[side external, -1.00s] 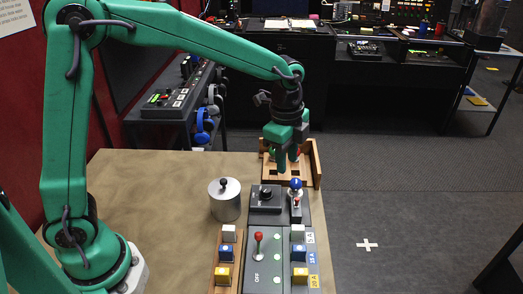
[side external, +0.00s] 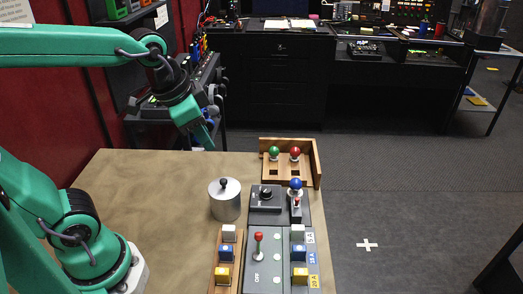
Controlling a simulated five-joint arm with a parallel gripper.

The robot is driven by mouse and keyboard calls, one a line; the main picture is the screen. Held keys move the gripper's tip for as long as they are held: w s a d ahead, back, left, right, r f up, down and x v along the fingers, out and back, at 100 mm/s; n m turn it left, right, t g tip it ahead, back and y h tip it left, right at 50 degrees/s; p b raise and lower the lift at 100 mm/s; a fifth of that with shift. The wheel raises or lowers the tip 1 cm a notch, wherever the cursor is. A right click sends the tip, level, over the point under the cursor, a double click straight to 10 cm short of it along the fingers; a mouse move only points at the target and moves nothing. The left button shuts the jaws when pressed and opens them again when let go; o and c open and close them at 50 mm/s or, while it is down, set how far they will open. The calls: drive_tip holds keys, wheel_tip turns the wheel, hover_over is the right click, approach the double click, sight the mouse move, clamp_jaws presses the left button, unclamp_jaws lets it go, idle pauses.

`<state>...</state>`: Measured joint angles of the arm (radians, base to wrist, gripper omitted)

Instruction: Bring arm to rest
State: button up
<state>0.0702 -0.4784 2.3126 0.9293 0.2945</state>
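My gripper (side external: 205,141) hangs in the air above the far edge of the tan table (side external: 145,195), to the left of the wooden stand (side external: 290,164). It touches nothing that I can see. Its fingers show edge-on and small, so I cannot tell whether they are open or shut. My arm is bent, with its upper part level across the upper left of the view.
The wooden stand holds a green ball (side external: 274,152) and a red ball (side external: 295,152). Nearer are a lidded metal pot (side external: 225,201), a dark box with a knob (side external: 265,194), a blue-topped stick (side external: 295,186) and a red-handled lever panel (side external: 259,250) between coloured blocks. The left tabletop is clear.

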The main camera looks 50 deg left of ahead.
drive_tip(key=shift+s+a+f+n+t, duration=0.2)
drive_tip(key=shift+s+a+n, duration=0.15)
drive_tip(key=shift+s+n, duration=0.45)
drive_tip(key=shift+s+a+f+n+t, duration=0.1)
drive_tip(key=shift+s+a+n+t, duration=0.15)
drive_tip(key=shift+s+n, duration=0.6)
drive_tip(key=shift+s+a+f+n+t, duration=0.15)
drive_tip(key=shift+s+a+n, duration=0.3)
drive_tip(key=shift+s, duration=0.65)
